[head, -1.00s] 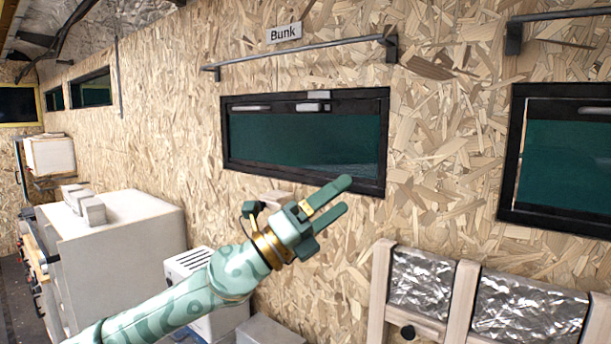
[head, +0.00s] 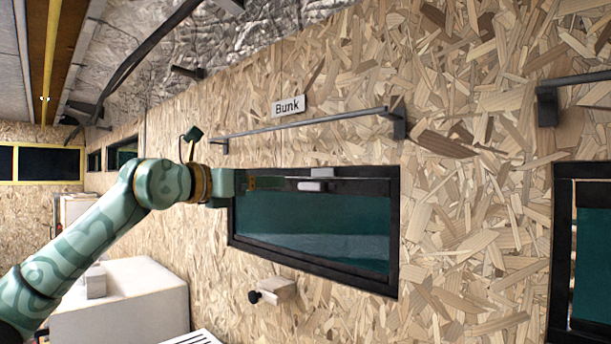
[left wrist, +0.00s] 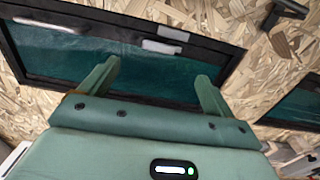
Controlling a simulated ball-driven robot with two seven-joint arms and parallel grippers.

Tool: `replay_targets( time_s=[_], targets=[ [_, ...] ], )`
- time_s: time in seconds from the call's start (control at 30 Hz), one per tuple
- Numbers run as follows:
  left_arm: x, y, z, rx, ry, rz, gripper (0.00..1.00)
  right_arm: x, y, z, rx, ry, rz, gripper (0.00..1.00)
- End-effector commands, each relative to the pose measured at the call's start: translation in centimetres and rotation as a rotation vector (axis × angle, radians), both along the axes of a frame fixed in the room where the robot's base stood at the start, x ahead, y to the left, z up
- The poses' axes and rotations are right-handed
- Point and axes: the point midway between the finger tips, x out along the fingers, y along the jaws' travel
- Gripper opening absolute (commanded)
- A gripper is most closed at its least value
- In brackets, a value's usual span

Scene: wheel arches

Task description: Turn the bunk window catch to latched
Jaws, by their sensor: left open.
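The bunk window (head: 315,235) has a black frame and dark teal glass, under a "Bunk" sign (head: 288,106). Its catch (head: 312,186) is a pale bar at the middle of the top frame, below a small light plate (head: 322,173). The bar lies roughly along the frame. I cannot tell if it is latched. My left gripper (head: 243,184) is at the window's upper left corner, left of the catch. In the left wrist view the catch (left wrist: 162,46) shows beyond the open, empty fingers (left wrist: 157,72), apart from them. My right gripper is not in view.
A dark rail (head: 310,122) runs along the wall above the window. A wooden block with a black knob (head: 276,291) is on the wall below. Another window (head: 590,255) is at the right. A white cabinet (head: 125,305) stands at lower left. Chipboard wall between the windows is bare.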

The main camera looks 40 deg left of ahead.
Motion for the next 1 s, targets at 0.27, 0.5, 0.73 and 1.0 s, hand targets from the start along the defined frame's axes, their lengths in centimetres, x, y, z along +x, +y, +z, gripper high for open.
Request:
replay_targets(
  time_s=[0.27, 0.5, 0.73, 1.0],
  targets=[
    [7.3, -0.8, 0.7, -0.004, 0.002, -0.005, 0.89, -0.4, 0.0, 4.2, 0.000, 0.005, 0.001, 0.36],
    [11.6, -1.1, 0.4, -0.002, 0.001, -0.004, 0.89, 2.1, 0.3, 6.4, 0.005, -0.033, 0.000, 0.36],
    [12.9, -1.2, 0.1, 0.000, 0.001, -0.002, 0.89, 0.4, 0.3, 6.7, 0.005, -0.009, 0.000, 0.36],
    [12.9, -1.2, 0.0, -0.001, 0.001, -0.003, 0.72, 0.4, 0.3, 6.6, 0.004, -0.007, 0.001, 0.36]
  ],
)
